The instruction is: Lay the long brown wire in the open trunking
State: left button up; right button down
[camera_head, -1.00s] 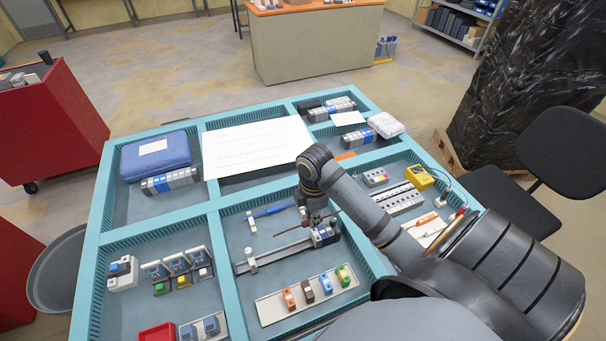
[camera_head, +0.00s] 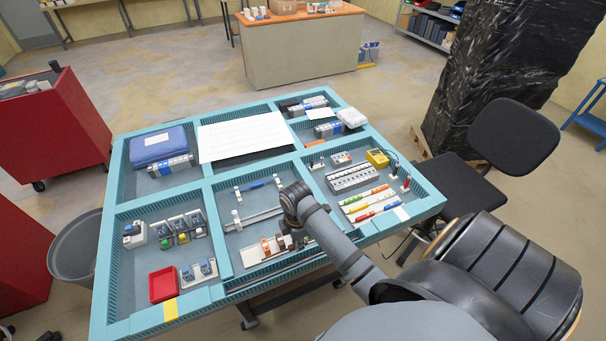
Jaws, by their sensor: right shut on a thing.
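My right gripper (camera_head: 293,240) is low over the front middle compartment, at the pale tray (camera_head: 250,257). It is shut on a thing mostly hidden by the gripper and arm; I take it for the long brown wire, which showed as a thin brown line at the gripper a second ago. The grey trunking strip (camera_head: 256,219) lies behind the tray, and its right part is hidden behind the gripper. I cannot tell whether anything lies in it. My left gripper is not in view.
An orange clip-like piece (camera_head: 265,247) stands on the tray; pieces farther right are partly hidden. A blue rod (camera_head: 262,184) lies behind the trunking. A red bin (camera_head: 163,284) is front left. Blue-green dividers (camera_head: 213,230) edge the compartments. Markers and a yellow meter (camera_head: 377,158) are at right.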

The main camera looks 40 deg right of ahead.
notch_tip(320, 180, down, 2)
jog(key=shift+a+f, duration=0.15)
jog(key=shift+f, duration=0.1)
jog(key=f, duration=0.3)
jog(key=f+b, duration=0.1)
jog(key=shift+s+a+f, duration=0.1)
jog(key=shift+s+f, duration=0.15)
jog(key=shift+f, duration=0.4)
jog(key=shift+w+f, duration=0.1)
jog(key=shift+f, duration=0.1)
jog(key=shift+f+b, duration=0.1)
jog(key=shift+b, duration=0.2)
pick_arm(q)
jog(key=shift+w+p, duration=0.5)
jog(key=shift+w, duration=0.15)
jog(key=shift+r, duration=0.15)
